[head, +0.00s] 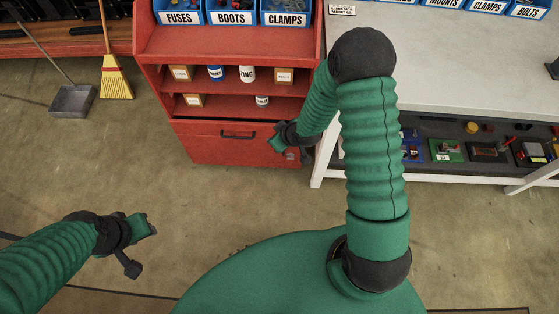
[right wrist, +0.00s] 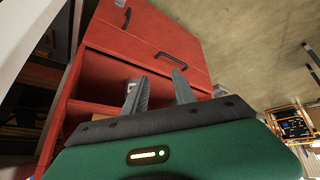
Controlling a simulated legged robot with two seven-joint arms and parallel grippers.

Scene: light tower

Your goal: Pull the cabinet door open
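The red cabinet (head: 205,147) stands ahead, its lower front closed. A horizontal black handle (head: 238,134) is on its upper front panel; it also shows in the right wrist view (right wrist: 178,58). Beyond a seam there, a lower panel, the door (right wrist: 145,40), carries a second black handle (right wrist: 127,18) near its left edge. My right gripper (right wrist: 157,78) is open and empty, its fingers apart and pointing at the cabinet front, touching neither handle. In the head view it is at the cabinet's right side (head: 283,146). My left gripper (head: 146,228) is over the floor, apart from everything; its finger opening is unclear.
Open shelves (head: 225,92) with small boxes and cans are above the handle panel, with blue bins (head: 231,17) on top. A white workbench (head: 450,60) stands close on the right. A broom (head: 115,80) and dustpan (head: 73,100) are left. Floor before the cabinet is clear.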

